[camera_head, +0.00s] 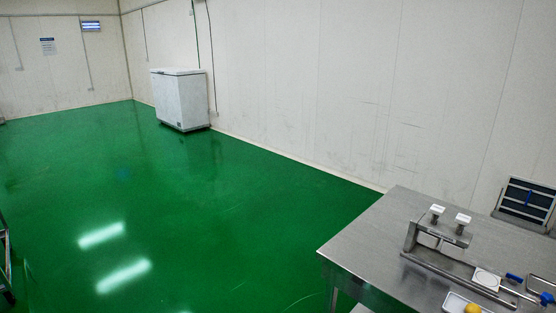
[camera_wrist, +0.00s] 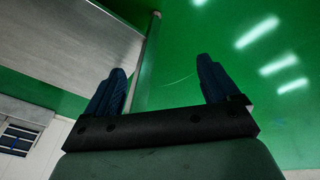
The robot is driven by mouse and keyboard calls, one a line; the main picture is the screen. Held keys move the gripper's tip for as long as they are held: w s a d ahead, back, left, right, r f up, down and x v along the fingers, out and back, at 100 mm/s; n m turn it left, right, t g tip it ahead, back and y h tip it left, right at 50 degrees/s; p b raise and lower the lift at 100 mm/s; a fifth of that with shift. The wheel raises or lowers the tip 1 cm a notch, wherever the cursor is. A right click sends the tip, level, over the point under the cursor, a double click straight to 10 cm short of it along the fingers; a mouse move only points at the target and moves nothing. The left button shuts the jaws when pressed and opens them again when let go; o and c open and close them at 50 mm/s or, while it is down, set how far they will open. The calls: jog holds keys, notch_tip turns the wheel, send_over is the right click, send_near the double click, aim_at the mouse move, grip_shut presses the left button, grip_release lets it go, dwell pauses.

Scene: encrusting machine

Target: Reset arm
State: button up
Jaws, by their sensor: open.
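My gripper (camera_wrist: 162,82) shows in the wrist view with its two dark blue fingers spread wide apart. Nothing is between the fingers. Behind it are the green floor and the edge of a metal table. The gripper and arm do not show in the head view.
A steel table (camera_head: 372,243) stands at the lower right with a metal machine (camera_head: 440,238), a tray (camera_head: 455,302) holding a yellow-orange round item (camera_head: 473,308), and blue-handled parts at its right. A white chest freezer (camera_head: 180,99) stands by the wall. The green floor (camera_head: 200,210) is open.

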jog(key=s+d+f+g, duration=0.1)
jog(key=s+f+g, duration=0.1)
jog(key=s, duration=1.1)
jog(key=s+d+f+g, duration=0.1)
jog(key=s+g, duration=0.3)
jog(key=s, duration=1)
jog(key=s+d+f+g+y, duration=0.1)
jog(key=s+d+f+g, duration=0.1)
jog(key=s, duration=1.1)
jog(key=shift+s+f+g, duration=0.4)
jog(key=shift+f+g, duration=0.15)
jog(key=shift+g, duration=0.15)
jog(key=shift+d, duration=0.1)
